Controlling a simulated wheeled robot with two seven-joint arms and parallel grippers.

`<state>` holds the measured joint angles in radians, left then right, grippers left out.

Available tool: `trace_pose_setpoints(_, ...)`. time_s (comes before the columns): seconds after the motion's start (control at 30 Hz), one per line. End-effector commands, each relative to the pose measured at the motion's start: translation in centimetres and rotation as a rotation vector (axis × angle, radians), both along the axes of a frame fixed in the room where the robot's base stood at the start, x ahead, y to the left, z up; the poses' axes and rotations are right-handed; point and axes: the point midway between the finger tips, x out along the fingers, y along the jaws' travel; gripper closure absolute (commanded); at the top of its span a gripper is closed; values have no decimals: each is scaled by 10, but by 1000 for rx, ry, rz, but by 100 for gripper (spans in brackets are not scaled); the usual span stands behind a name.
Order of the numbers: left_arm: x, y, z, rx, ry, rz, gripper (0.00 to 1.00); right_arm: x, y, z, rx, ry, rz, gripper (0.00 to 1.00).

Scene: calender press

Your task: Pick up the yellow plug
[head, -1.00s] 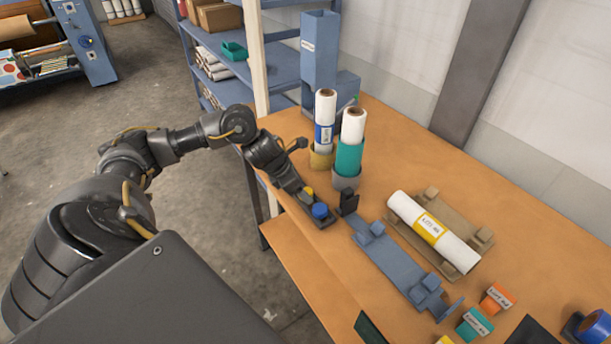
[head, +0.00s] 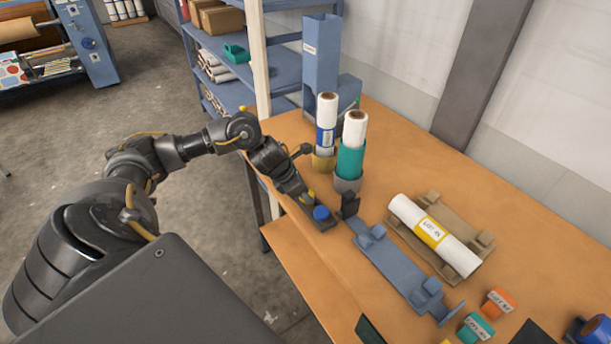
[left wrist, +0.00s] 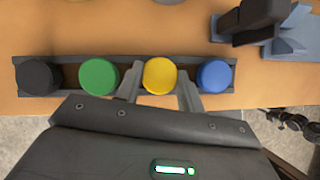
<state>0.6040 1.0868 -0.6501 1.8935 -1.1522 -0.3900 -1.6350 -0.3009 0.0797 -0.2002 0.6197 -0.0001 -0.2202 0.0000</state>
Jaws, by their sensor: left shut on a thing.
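The yellow plug (left wrist: 160,75) sits in a dark rack (left wrist: 58,62) at the table's near edge. In the left wrist view the black plug (left wrist: 38,77) and the green plug (left wrist: 98,77) are to its left, and the blue plug (left wrist: 213,76) is to its right. My left gripper (left wrist: 160,88) is shut on the yellow plug, one finger on each side of it. In the head view the blue plug (head: 321,212) shows, while my left gripper (head: 308,196) hides most of the rack. My right gripper is not in view.
A blue cradle (head: 395,268) stands right of the rack. Beyond it a white roll with a yellow label (head: 432,236) lies on a brown cradle. Two upright rolls (head: 352,138) stand in holders behind my gripper. Labelled orange (head: 498,302) and teal (head: 475,327) blocks are at the lower right.

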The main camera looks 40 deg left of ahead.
Motion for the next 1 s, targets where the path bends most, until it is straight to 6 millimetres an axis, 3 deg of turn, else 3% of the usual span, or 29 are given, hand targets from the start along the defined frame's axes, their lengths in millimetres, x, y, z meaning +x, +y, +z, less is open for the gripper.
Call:
trace_pose_setpoints(0.53, 1, 0, 89, -1, -5, -1, 83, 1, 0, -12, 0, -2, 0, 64)
trace_pose_setpoints(1.0, 0, 0, 99, 0, -1, 0, 83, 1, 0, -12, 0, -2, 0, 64)
